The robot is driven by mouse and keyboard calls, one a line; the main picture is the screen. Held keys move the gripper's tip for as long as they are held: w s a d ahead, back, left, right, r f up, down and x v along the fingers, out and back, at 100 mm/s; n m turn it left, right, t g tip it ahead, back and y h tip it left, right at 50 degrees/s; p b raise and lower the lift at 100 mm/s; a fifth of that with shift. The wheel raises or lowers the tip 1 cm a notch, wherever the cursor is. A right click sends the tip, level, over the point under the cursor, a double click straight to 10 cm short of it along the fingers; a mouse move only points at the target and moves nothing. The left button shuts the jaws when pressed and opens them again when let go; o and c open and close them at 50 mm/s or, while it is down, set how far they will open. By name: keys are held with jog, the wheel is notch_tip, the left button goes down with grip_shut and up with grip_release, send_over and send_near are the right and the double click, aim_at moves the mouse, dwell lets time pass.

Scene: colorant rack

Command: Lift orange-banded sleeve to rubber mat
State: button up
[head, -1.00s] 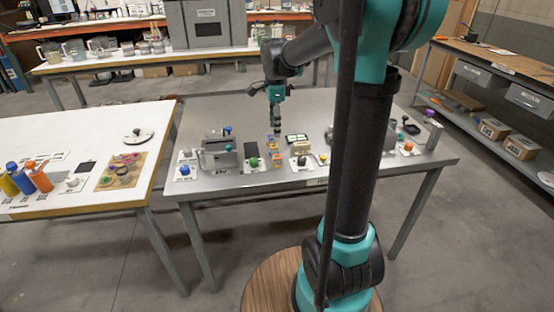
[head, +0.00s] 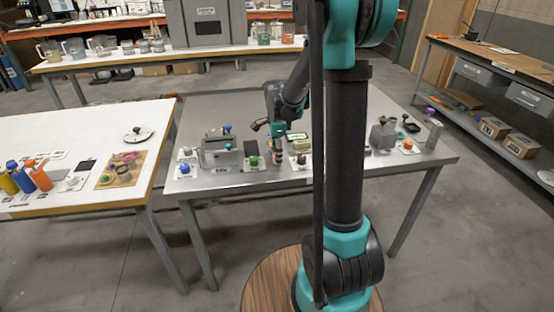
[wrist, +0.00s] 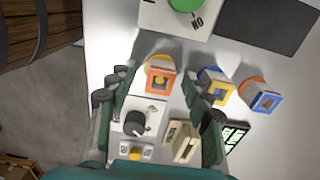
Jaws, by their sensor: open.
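In the wrist view an orange-banded sleeve (wrist: 159,81), square with an open top and something yellow inside, stands on the grey table between the tips of my open gripper (wrist: 158,88). I cannot tell whether either finger touches it. A yellow-and-blue sleeve (wrist: 215,84) stands just right of the right finger. A blue sleeve with some orange (wrist: 264,97) stands further right. The dark rubber mat (wrist: 268,24) lies flat at the upper right of the wrist view, bare where it shows. In the head view my gripper (head: 278,154) is low over the table.
A green button (wrist: 185,4) on a white plate is beside the mat. A black knob (wrist: 135,123), a beige switch (wrist: 182,140) and a yellow button (wrist: 136,154) stand close to my fingers. A grey device (head: 218,154) stands at the table's left.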

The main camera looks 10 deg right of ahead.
jog(key=shift+f, duration=0.3)
jog(key=shift+c, duration=0.6)
jog(key=c, duration=0.8)
jog(key=shift+c, duration=0.2)
jog(key=shift+r, duration=0.1)
